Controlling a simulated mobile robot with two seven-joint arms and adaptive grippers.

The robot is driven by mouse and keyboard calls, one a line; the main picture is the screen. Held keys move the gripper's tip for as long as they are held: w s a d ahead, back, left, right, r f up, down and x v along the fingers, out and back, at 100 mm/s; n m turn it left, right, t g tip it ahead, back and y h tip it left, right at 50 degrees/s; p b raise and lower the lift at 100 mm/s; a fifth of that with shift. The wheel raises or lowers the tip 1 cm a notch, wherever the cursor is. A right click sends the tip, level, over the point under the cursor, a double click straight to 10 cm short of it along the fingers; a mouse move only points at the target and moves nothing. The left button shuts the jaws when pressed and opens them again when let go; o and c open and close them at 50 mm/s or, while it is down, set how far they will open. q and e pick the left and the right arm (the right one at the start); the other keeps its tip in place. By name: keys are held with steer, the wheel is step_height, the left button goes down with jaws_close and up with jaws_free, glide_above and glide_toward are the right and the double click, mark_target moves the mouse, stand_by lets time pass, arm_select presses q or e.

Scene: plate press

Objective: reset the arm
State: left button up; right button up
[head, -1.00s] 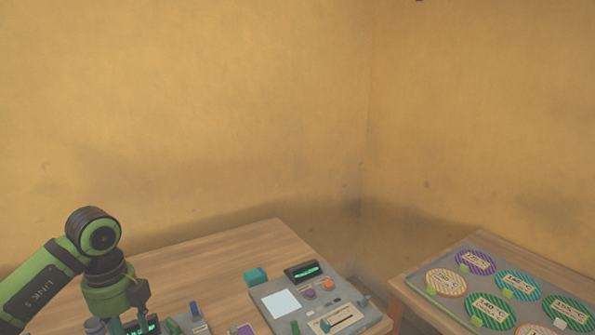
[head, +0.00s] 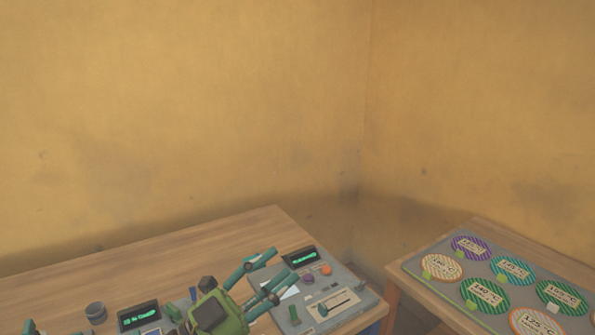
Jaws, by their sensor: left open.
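My left gripper (head: 281,266) has a green body and teal fingers. It shows at the bottom centre of the head view, its fingers spread open and pointing right. It is empty and appears over the right-hand grey control panel (head: 345,308), hiding part of its pale square. I cannot tell whether it touches the panel. The rest of my left arm is below the frame. My right gripper is not in view.
A grey board (head: 412,268) with several striped discs lies on another table at right. Walls stand behind.

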arm_select(q)
steer(key=w+a+f+n+t+y, duration=0.2)
steer(key=a+f+n+t+y, duration=0.55)
steer(key=a+n+y, duration=0.65)
steer(key=s+a+f+n+g+y, duration=0.1)
steer(key=s+f+n+g+y, duration=0.15)
steer(key=f, duration=0.25)
steer(key=s+a+f+n+g+y, duration=0.1)
steer(key=f+n+g+y, duration=0.2)
steer(key=f, duration=0.3)
steer(key=s+f+g, duration=0.6)
steer(key=s+f, duration=0.2)
steer(key=s, duration=0.3)
steer(key=s+f+g, duration=0.5)
steer(key=s+f, duration=0.2)
steer(key=s, duration=0.4)
step_height(320, 180, down, 22)
steer(key=s+g, duration=0.1)
steer(key=s, duration=0.1)
steer(key=s+a+f+g, duration=0.1)
steer(key=s+a+f, duration=0.1)
steer(key=s+f, duration=1.3)
steer(key=shift+s+a+f+g+h, duration=0.15)
steer(key=shift+s+a+g+h, duration=0.15)
steer(key=shift+s+a+h, duration=0.1)
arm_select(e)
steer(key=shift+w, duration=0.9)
